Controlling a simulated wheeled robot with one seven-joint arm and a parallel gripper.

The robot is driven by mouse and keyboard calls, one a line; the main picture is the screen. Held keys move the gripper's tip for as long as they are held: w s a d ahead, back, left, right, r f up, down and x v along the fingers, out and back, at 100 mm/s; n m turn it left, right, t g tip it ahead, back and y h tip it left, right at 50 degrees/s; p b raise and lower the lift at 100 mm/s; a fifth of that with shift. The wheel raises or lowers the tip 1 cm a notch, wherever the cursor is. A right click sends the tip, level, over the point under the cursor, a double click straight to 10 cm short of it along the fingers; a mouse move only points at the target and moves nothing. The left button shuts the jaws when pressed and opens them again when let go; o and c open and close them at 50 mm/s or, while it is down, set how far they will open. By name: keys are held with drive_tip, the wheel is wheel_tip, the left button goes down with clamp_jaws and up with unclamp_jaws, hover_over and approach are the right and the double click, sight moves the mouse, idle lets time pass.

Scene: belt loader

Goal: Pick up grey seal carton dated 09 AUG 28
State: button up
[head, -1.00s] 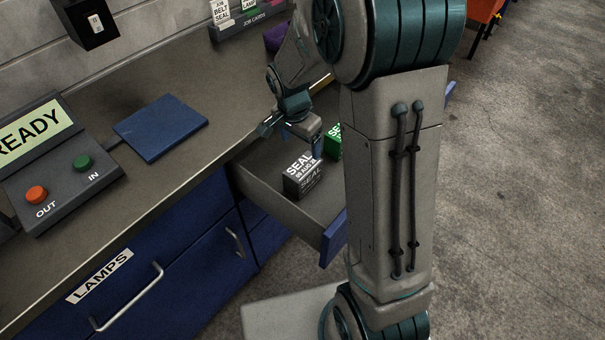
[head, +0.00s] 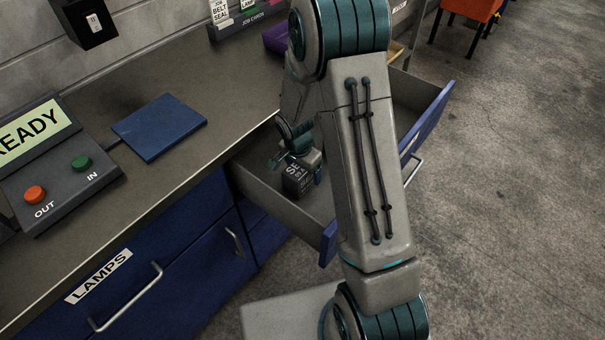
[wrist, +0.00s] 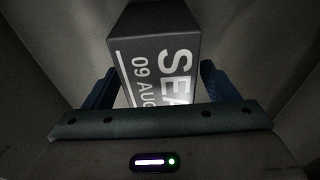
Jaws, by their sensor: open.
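The grey seal carton (head: 295,181) stands in the open drawer in the head view, partly hidden by my gripper. In the wrist view the carton (wrist: 150,60) shows its label reading "SEA…" and "09 AUG", the rest cut off by my gripper body. My gripper (wrist: 158,88) is open, with one blue finger on each side of the carton. In the head view my gripper (head: 300,168) is down inside the drawer at the carton.
The drawer (head: 275,212) has grey walls close around my gripper. A blue pad (head: 160,127) and a control box with OUT and IN buttons (head: 65,165) sit on the counter.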

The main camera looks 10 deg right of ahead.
drive_tip(key=shift+f, duration=0.1)
drive_tip(key=c, duration=1.1)
